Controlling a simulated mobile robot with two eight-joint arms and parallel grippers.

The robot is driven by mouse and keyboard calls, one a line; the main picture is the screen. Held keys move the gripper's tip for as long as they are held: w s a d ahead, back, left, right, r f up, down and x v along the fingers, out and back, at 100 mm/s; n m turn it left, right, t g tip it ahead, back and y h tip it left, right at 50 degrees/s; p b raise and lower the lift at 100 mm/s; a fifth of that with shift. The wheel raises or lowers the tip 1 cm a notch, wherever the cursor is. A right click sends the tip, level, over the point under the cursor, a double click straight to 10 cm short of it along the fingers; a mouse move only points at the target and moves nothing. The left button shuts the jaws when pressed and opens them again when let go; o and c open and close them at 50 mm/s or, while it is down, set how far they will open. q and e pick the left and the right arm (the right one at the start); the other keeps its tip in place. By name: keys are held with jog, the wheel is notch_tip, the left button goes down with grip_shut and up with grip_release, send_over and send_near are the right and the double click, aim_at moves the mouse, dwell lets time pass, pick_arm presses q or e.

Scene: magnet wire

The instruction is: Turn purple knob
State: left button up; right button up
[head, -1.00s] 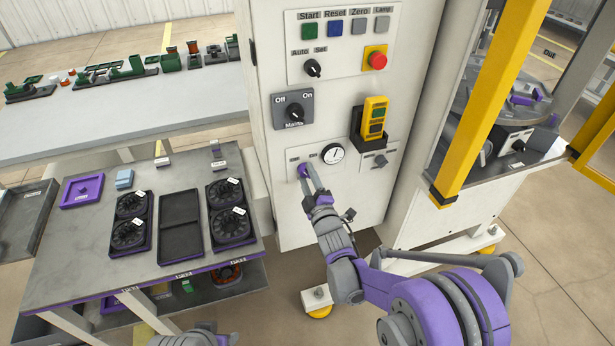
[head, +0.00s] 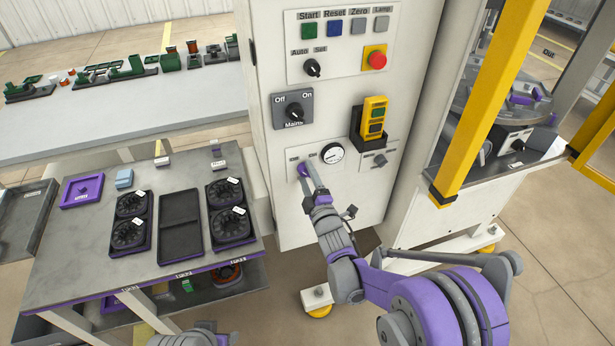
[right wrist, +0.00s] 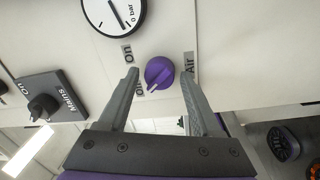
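The purple knob (right wrist: 159,73) is round with a raised grip bar, on the white cabinet panel between the "On" and "Air" labels. In the head view it shows as a small purple spot (head: 303,171) left of the pressure gauge, partly covered by my fingers. My right gripper (head: 307,171) reaches up to it from below. In the right wrist view its two fingers (right wrist: 160,75) stand on either side of the knob, with a small gap on each side. The gripper is open. Of my left arm only a grey and purple part shows at the bottom edge; its gripper is out of view.
The gauge (head: 333,153) sits just right of the knob. The Mains switch (head: 293,110), a yellow pendant (head: 374,118) in a black holder and a small grey switch (head: 379,160) are nearby. A table (head: 84,236) with fans and trays stands left.

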jog(key=shift+o, duration=0.5)
pick_arm(q)
jog(key=shift+f, duration=0.1)
pick_arm(e)
jog(key=v, duration=1.1)
jog(key=shift+w+d, duration=0.1)
jog(key=s+d+m+g+h, duration=0.3)
jog(key=s+d+m+h, duration=0.1)
jog(key=d+m, duration=0.3)
jog(key=s+d+f+m+g, duration=0.2)
jog(key=s+m+g, duration=0.15)
jog(key=s, duration=0.45)
jog(key=s+d+f+m+g+h, duration=0.1)
jog(key=s+d+f+m+g, duration=0.2)
jog(key=s, duration=0.5)
jog(key=s+d+m+g, duration=0.25)
jog(key=s+m, duration=0.25)
jog(key=s, duration=0.4)
pick_arm(q)
notch_tip(320, 180, up, 16)
jog(key=w+p, duration=0.2)
jog(key=p, duration=1.1)
jog(key=shift+f+t+p, duration=0.25)
jog(key=shift+t+p, duration=0.05)
jog(key=shift+p, duration=0.05)
pick_arm(e)
notch_tip(320, 180, up, 15)
jog(key=w, duration=0.1)
jog(key=shift+w+a, duration=0.25)
jog(key=shift+a, duration=0.05)
